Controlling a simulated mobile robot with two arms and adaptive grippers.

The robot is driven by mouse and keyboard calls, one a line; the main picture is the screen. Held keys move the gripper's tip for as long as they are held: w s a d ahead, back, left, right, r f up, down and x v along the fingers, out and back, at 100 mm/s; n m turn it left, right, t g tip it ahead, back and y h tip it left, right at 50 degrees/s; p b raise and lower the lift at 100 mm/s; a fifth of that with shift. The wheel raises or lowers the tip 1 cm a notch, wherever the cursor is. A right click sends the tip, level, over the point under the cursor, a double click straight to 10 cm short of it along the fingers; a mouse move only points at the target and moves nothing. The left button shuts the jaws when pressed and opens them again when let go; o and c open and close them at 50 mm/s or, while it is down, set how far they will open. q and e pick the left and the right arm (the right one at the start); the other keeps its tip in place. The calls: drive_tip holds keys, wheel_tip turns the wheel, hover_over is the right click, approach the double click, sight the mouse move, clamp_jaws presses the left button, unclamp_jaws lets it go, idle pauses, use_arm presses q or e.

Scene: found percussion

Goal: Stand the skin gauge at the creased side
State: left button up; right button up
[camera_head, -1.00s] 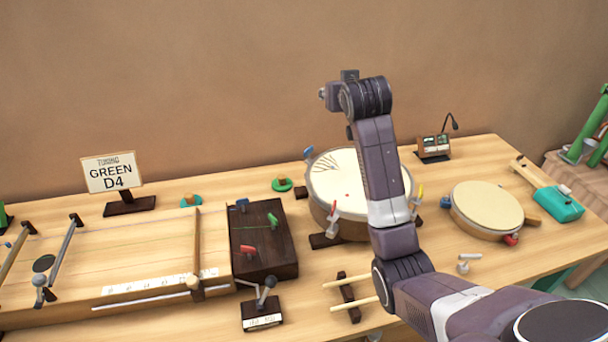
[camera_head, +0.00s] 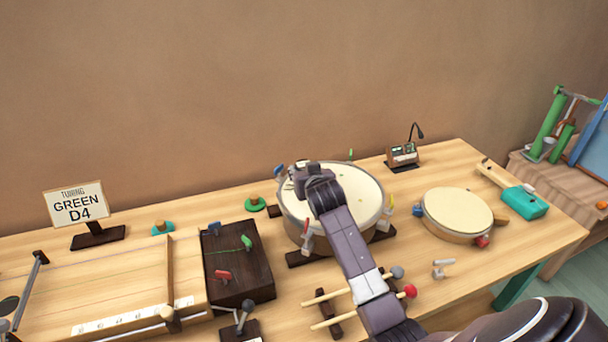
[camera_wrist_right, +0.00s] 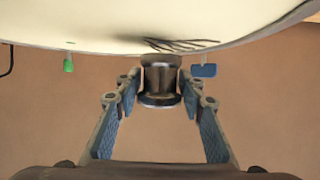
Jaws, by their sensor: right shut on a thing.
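The large round drum (camera_head: 345,190) with a pale skin stands on the table. Dark crease lines (camera_wrist_right: 185,45) mark its skin near the rim in the right wrist view. My right gripper (camera_head: 298,178) is over the drum's back left part and hides much of that side in the head view. In the right wrist view my right gripper (camera_wrist_right: 160,85) is shut on the skin gauge (camera_wrist_right: 160,80), a short dark metal cylinder, close beside the creases. I cannot tell whether the gauge touches the skin. My left gripper is not in view.
Coloured tuning keys, among them a blue one (camera_head: 279,169) and a yellow one (camera_head: 390,201), stand around the drum rim. A smaller drum (camera_head: 458,211) lies to the right. Mallets (camera_head: 325,298) rest in front. A dark box (camera_head: 238,275) stands to the left.

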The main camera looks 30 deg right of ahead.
drive_tip(key=shift+f, duration=0.65)
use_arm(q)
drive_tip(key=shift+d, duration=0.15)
use_arm(e)
drive_tip(key=shift+f, duration=0.15)
drive_tip(key=o, duration=1.4)
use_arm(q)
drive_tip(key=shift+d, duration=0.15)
use_arm(e)
drive_tip(key=shift+o, duration=0.2)
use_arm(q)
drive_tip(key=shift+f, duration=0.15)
use_arm(e)
drive_tip(key=v, duration=1.2)
drive_tip(key=shift+a, duration=0.1)
